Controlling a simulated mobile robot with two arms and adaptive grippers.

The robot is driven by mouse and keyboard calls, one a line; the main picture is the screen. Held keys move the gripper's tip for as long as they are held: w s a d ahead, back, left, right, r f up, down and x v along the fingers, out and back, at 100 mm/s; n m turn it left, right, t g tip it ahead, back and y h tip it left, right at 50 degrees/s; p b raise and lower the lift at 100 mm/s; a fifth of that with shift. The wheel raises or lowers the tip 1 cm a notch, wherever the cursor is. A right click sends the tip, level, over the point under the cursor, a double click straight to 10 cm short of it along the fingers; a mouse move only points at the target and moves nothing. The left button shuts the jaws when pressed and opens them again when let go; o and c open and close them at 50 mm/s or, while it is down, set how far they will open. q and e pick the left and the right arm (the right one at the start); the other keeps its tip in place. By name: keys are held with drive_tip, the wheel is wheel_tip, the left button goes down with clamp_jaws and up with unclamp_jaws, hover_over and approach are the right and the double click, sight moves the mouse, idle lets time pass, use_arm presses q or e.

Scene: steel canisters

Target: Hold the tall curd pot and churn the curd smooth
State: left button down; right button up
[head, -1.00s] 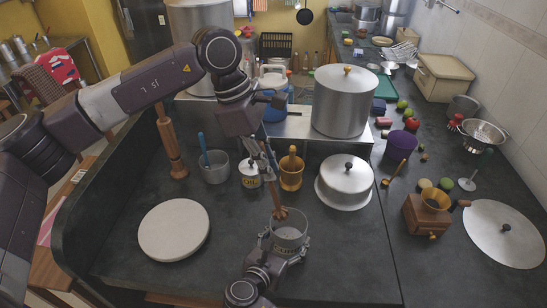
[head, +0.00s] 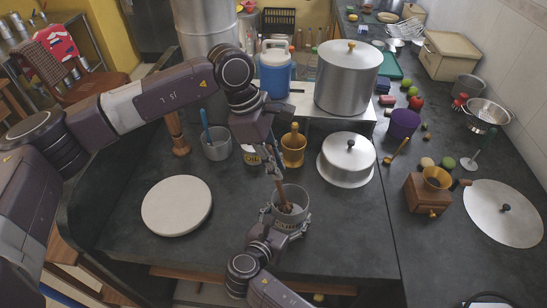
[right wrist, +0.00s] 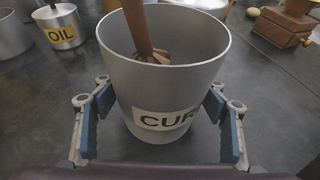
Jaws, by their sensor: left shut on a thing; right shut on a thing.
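The tall curd pot (head: 302,196) is a grey metal cylinder standing upright on the dark counter. Its "CUR…" label faces me in the right wrist view (right wrist: 165,90). My right gripper (head: 284,224) is shut around the pot, with blue pads on both sides of its wall (right wrist: 160,118). My left gripper (head: 270,168) is above the pot, shut on the wooden churner (head: 286,202). The churner tilts down into the pot, and its ribbed head is inside the mouth in the right wrist view (right wrist: 152,56). I cannot make out any curd surface.
A white round board (head: 176,205) lies left of the pot. Behind stand the oil can (head: 251,157), a brass mortar (head: 293,150) and a grey cup with a blue handle (head: 217,148). A lidded pan (head: 346,160) is behind right. The counter right of the pot is clear.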

sight(281, 182)
use_arm(q)
drive_tip(key=shift+a+x, duration=0.15)
drive_tip(key=shift+x, duration=1.35)
drive_tip(key=shift+a+x, duration=0.2)
drive_tip(key=shift+x, duration=1.35)
drive_tip(key=shift+f, duration=0.15)
drive_tip(key=shift+d, duration=0.1)
